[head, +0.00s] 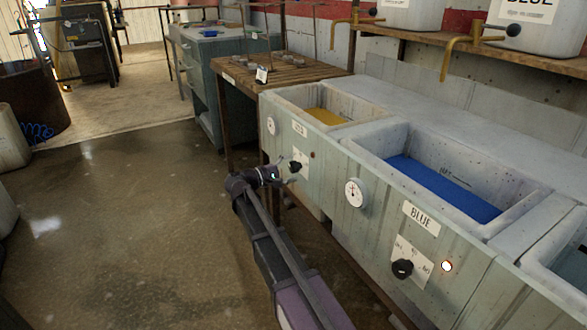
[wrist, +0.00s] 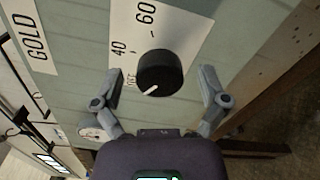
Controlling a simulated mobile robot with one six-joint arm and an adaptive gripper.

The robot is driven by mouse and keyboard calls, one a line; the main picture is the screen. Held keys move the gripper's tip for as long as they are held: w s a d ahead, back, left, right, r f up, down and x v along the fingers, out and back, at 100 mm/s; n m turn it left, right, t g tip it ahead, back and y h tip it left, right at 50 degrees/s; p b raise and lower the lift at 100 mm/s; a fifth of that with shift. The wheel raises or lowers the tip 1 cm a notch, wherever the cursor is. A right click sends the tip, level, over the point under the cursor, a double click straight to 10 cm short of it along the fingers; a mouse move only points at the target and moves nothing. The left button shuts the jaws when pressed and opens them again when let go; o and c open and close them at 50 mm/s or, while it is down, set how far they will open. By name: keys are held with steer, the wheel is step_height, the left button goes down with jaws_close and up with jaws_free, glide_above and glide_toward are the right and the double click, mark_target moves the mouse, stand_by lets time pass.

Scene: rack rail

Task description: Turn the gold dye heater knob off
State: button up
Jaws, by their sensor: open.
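The gold dye heater knob (wrist: 160,73) is round and black with a white pointer line. It sits on a white dial plate (wrist: 175,22) marked 40 and 60. The pointer slants down and left in the wrist view, close to small lettering that seems to read OFF. A GOLD label (wrist: 32,36) is to the left. My gripper (wrist: 161,76) is open, one finger on each side of the knob, with visible gaps. In the head view my gripper (head: 284,171) is at the gold vat's front, beside the knob (head: 295,166).
The gold vat (head: 290,98) holds yellow dye. The blue vat (head: 360,142) has its own black knob (head: 402,268), a gauge (head: 354,193) and a lit lamp (head: 446,266). A wooden table (head: 285,70) stands behind. The floor (head: 120,220) to the left is clear.

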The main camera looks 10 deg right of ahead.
steer(key=v, duration=1.1)
steer(key=shift+d, duration=0.1)
steer(key=s+d+f+m+g+y+p, duration=0.2)
steer(key=s+d+f+g+y+p, duration=0.1)
steer(key=s+d+f+y, duration=0.4)
steer(key=s+d+f+m+g+y+p, duration=0.2)
steer(key=s+d+f+m+y+p, duration=0.15)
steer(key=s+d, duration=0.4)
steer(key=s+a+m+y+p, duration=0.2)
steer(key=s+a+y, duration=0.2)
steer(key=s+y, duration=0.5)
step_height(320, 180, up, 39)
steer(key=s+h+p, duration=0.1)
steer(key=h+p, duration=0.1)
steer(key=p, duration=3.6)
steer(key=shift+s+d+f+g, duration=0.2)
steer(key=shift+s+d+g, duration=0.05)
steer(key=shift+s+g, duration=0.1)
